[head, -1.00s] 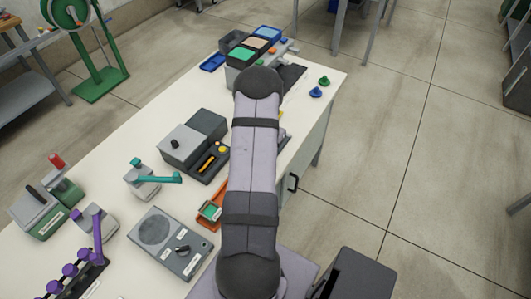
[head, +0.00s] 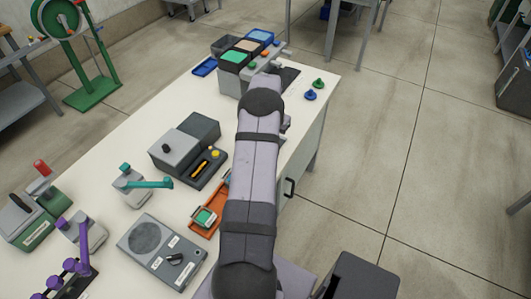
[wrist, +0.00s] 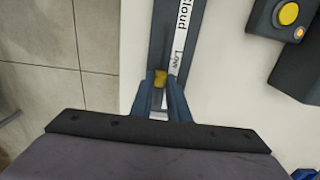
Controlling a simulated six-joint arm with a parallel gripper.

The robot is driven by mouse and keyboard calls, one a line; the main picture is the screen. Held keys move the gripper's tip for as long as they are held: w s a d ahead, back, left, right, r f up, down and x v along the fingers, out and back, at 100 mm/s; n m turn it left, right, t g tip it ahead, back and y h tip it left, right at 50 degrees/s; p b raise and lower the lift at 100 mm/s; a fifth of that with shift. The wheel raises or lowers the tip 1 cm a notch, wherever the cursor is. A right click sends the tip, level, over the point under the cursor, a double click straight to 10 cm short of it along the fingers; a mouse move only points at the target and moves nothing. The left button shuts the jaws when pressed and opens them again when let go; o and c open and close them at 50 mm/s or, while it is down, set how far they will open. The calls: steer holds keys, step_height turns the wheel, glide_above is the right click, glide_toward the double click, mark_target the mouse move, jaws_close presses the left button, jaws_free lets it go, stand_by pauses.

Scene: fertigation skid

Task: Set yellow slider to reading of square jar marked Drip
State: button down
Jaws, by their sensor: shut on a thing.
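In the wrist view, my gripper (wrist: 160,84) is shut on a small yellow slider (wrist: 160,77). The slider sits on a narrow dark track (wrist: 178,40) with a white label strip; I can read "Cloud" and, closer to the fingers, "Low". The rest of the scale is not in view. In the head view, my arm hides the gripper, the slider and most of the track.
A dark grey box with a yellow button (head: 215,154) stands left of my arm; the button also shows in the wrist view (wrist: 288,14). An orange tray (head: 199,232) holds a green-topped item. Coloured square containers (head: 236,57) stand at the table's far end.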

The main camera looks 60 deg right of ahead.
steer(key=shift+d, duration=0.45)
steer(key=c, duration=1.7)
jaws_free()
steer(key=shift+r, duration=0.15)
steer(key=shift+r+b, duration=1.2)
steer(key=shift+r, duration=2.35)
steer(key=shift+a, duration=0.1)
